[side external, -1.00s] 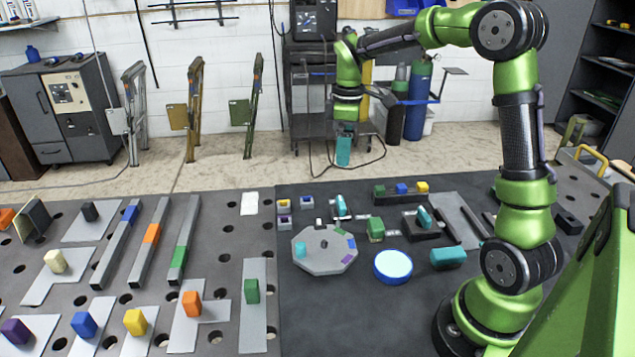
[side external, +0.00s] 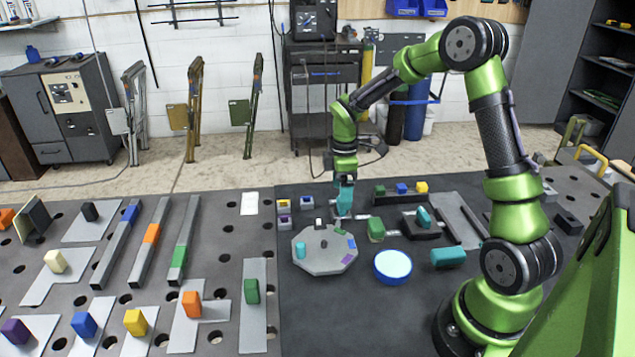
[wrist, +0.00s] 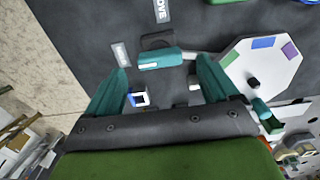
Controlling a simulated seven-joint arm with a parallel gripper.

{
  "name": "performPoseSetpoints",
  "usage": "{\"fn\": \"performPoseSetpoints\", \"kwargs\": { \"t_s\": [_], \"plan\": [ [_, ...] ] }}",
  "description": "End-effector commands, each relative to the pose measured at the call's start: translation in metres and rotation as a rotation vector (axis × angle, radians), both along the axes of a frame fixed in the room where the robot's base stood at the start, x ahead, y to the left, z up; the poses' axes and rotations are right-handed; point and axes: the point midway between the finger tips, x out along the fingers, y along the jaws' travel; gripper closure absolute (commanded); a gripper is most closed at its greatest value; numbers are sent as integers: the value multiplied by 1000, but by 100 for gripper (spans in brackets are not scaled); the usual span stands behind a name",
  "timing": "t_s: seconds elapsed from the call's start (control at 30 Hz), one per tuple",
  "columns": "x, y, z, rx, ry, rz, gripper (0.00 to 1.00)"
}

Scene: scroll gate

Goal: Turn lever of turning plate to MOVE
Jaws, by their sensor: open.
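The lever (wrist: 162,60) has a teal handle with a pale end and a grey bar reaching right, over a small dark base (wrist: 157,41). A white "MOVE" label (wrist: 162,10) lies on the dark mat beyond it in the wrist view. Another pale label (wrist: 121,54) lies left of the handle, its text unreadable. My gripper (wrist: 162,67) is open, with one teal finger on each side of the handle in that view; I cannot tell whether they touch it. In the side view my gripper (side external: 344,211) points down over the lever and hides most of it.
A grey octagonal plate (side external: 325,262) with coloured marks and small pegs stands near the lever. Small block holders (side external: 284,207) stand to the left.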

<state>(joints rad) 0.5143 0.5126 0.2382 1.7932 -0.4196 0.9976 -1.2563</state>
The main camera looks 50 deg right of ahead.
Motion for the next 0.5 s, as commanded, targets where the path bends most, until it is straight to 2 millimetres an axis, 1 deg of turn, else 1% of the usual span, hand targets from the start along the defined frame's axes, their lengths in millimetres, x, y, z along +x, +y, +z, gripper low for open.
{"fn": "performPoseSetpoints", "kwargs": {
  "t_s": [0.03, 0.1, 0.2, 0.33, 0.5],
  "plan": [
    [-1, 1, -9, 2, 4, -1, 13],
    [-1, 0, -18, 1, 3, 0, 13],
    [-1, 0, -28, 1, 2, -1, 13],
    [0, 0, -33, 0, 0, 0, 13],
    [0, 0, -33, -1, -1, -1, 13]
  ]
}}
